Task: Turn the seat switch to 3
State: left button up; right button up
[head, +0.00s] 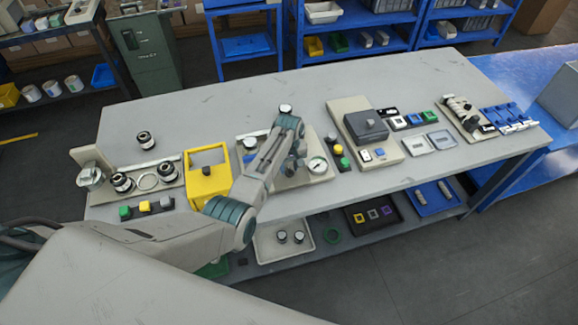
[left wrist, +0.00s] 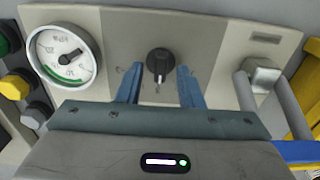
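The seat switch is a black rotary knob (left wrist: 158,65) on a light panel (left wrist: 205,40), seen in the left wrist view. Small marks lie around it, too faint to read. Its light pointer line faces down in that view, toward my gripper. My left gripper (left wrist: 159,78) is open, with one blue finger on each side of the knob. Gaps show between the fingers and the knob. In the head view my left gripper (head: 293,165) is over the panel beside the round gauge (head: 318,165), and my arm hides the knob. My right gripper is not in view.
The white gauge (left wrist: 65,55) is left of the knob in the wrist view, and a metal block with rods (left wrist: 262,75) is right. A yellow frame (head: 207,183) stands left of my arm. Push buttons (head: 341,149) and a grey box (head: 366,127) sit to the right.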

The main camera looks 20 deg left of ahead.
aim_at(289, 169)
pick_arm(q)
notch_tip(289, 169, up, 11)
jog(key=b, duration=0.3)
dwell(0.4)
jog(key=shift+f, duration=0.1)
